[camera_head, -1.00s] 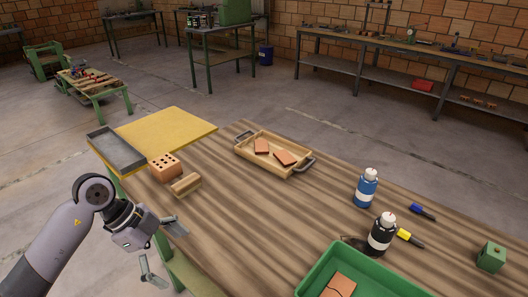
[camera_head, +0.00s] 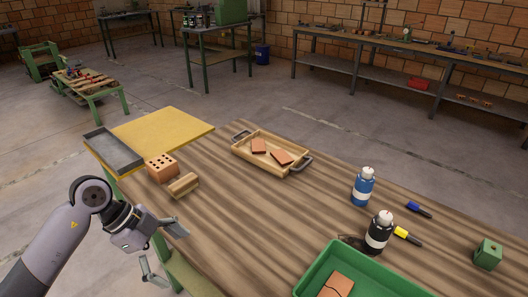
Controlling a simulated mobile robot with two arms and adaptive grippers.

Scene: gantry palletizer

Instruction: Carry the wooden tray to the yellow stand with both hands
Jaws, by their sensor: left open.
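The wooden tray (camera_head: 270,165) lies on the wooden table, a little right of the middle, with a dark handle at each end. Two flat reddish tiles lie in it, a left one (camera_head: 259,146) and a right one (camera_head: 282,158). The yellow stand (camera_head: 170,130) shows as a flat yellow surface at the table's far left end. My left gripper (camera_head: 162,250) is open and empty at the table's left edge, well apart from the tray. My right gripper is out of view.
A grey metal tray (camera_head: 122,154) sits on the yellow surface's left side. A holed brick (camera_head: 162,168) and a wooden block (camera_head: 183,186) lie left of the wooden tray. A blue bottle (camera_head: 362,190), a black bottle (camera_head: 378,236), markers and a green bin (camera_head: 330,262) occupy the right.

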